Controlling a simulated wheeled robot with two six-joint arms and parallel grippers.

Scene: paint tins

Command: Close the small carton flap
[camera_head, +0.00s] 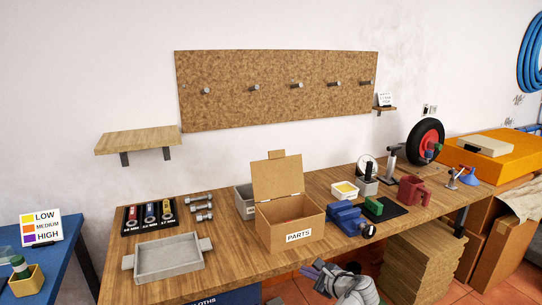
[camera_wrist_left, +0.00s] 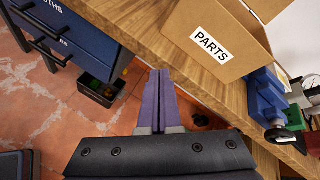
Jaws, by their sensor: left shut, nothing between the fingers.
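The small cardboard carton (camera_head: 275,238), with a PARTS label on its front, stands near the front edge of the wooden bench. Its flap (camera_head: 277,177) stands up at the back, leaving the carton open at the top. My left gripper (camera_head: 314,272) is in front of the bench, below and apart from the carton. In the left wrist view its purple fingers (camera_wrist_left: 158,92) are together and empty, and the carton (camera_wrist_left: 190,27) is beyond them with only its lower part and label in sight. My right gripper is not in view.
A blue vise (camera_head: 345,218) stands just right of the carton, with a green block beside it. A grey tray (camera_head: 168,260) lies to the left. A grey bin (camera_head: 244,200) is behind the carton. Blue drawers (camera_wrist_left: 75,37) sit below the bench top (camera_head: 225,250).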

